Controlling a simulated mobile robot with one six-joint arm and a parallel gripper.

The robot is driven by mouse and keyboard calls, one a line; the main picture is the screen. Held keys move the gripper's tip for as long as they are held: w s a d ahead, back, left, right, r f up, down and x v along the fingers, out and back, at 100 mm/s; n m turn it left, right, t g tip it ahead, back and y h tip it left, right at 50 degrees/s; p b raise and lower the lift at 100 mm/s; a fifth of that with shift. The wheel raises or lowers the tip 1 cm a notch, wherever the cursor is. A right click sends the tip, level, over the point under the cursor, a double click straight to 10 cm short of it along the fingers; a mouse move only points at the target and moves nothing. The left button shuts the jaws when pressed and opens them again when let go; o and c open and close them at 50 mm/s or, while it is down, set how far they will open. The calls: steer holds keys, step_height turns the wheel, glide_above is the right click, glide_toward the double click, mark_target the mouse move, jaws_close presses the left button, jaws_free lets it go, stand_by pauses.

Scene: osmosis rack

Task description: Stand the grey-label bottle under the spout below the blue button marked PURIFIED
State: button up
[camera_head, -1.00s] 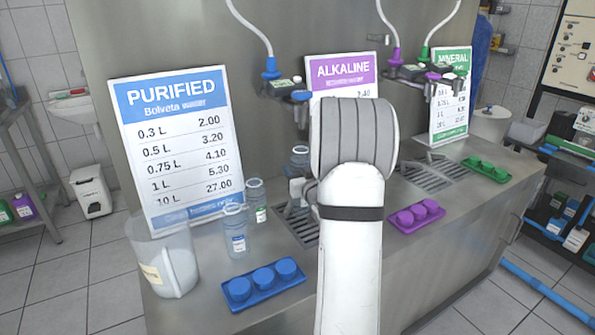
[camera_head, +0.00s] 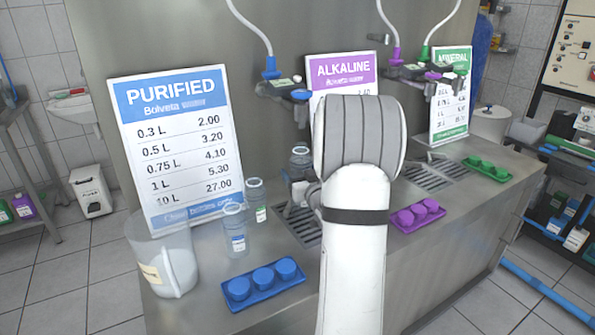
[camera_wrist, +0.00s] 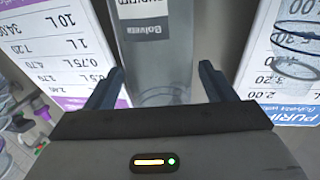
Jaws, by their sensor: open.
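The grey-label bottle (camera_head: 301,156) stands upright over the left drip grate, below the blue-marked PURIFIED dispenser (camera_head: 285,88). My arm hides part of it. In the wrist view the clear bottle (camera_wrist: 165,60) with its grey label lies between the two fingers of my gripper (camera_wrist: 160,86). The gripper is open, with a visible gap between each finger and the bottle. In the head view the gripper is mostly hidden behind my arm. The exact spout alignment and the bottle's base are hard to see.
Two clear bottles (camera_head: 235,230) (camera_head: 256,200) stand left of the grate. A translucent bucket (camera_head: 165,262) and a blue cap tray (camera_head: 262,286) are on the counter's left. A purple cap tray (camera_head: 417,216) is right of my arm. The PURIFIED price sign (camera_head: 178,150) stands behind.

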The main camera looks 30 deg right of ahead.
steer(key=v, duration=1)
steer(key=s+a+f+g, duration=0.25)
steer(key=a+g, duration=0.55)
steer(key=a, duration=0.4)
steer(key=s+a+n+g+y, duration=0.2)
steer(key=s+a+g, duration=0.5)
steer(key=s+a, duration=0.9)
steer(key=shift+s+f+y+b, duration=0.2)
steer(key=shift+s+y+b, duration=0.2)
steer(key=shift+y, duration=0.5)
steer(key=w+p+v, duration=0.2)
steer(key=p+v, duration=0.6)
steer(key=shift+s+r, duration=0.35)
steer(key=shift+r, duration=0.05)
